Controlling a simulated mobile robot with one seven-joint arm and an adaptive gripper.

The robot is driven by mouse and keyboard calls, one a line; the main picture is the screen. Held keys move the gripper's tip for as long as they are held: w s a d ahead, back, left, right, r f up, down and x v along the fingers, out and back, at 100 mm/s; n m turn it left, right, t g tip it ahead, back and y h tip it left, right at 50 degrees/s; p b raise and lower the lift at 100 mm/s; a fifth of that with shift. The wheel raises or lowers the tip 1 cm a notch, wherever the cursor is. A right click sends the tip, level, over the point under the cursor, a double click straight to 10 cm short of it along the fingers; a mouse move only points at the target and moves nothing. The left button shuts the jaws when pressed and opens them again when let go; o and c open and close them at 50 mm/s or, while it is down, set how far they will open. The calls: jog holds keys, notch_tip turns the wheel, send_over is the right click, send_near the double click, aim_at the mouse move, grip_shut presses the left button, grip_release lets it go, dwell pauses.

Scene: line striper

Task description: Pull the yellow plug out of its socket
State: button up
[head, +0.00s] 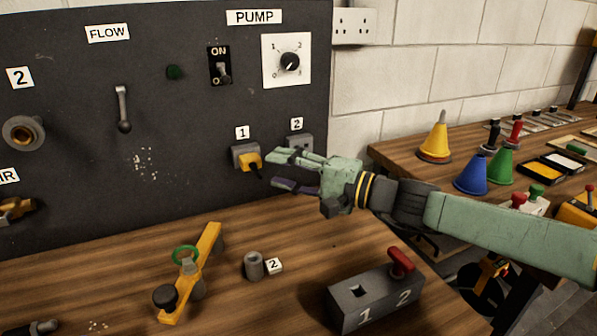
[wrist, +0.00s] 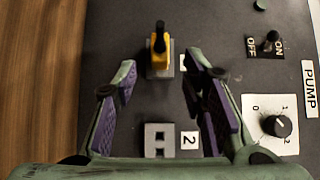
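The yellow plug (head: 250,162) sits in the grey socket marked 1 (head: 238,151) on the dark panel. In the wrist view the plug (wrist: 158,62) shows a black cable end. My gripper (head: 276,169) is open and empty, just right of the plug in the head view. In the wrist view its fingertips (wrist: 162,66) are spread to left and right of the plug, with gaps on both sides. I see no contact. The empty grey socket marked 2 (wrist: 158,140) lies between the finger bases in the wrist view and is partly hidden by my gripper in the head view.
The panel carries a toggle switch (head: 220,66), a dial (head: 289,63) and a lever (head: 123,108). On the wooden bench below stand a yellow bar with a green ring (head: 192,272), a grey nut (head: 254,265) and a grey block with a red handle (head: 375,296).

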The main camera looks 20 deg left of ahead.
aim_at(260, 164)
jog(key=a+b, duration=0.1)
jog(key=a, duration=0.3)
jog(key=shift+f+b, duration=0.2)
jog(key=shift+b, duration=0.1)
jog(key=shift+w+a+r+b, duration=0.1)
jog(key=shift+a+b, duration=0.05)
jog(key=shift+a, duration=0.3)
jog(key=shift+a+r+b, duration=0.1)
jog(key=shift+a+b, duration=0.05)
jog(key=shift+a, duration=0.3)
jog(key=shift+c, duration=0.5)
grip_shut()
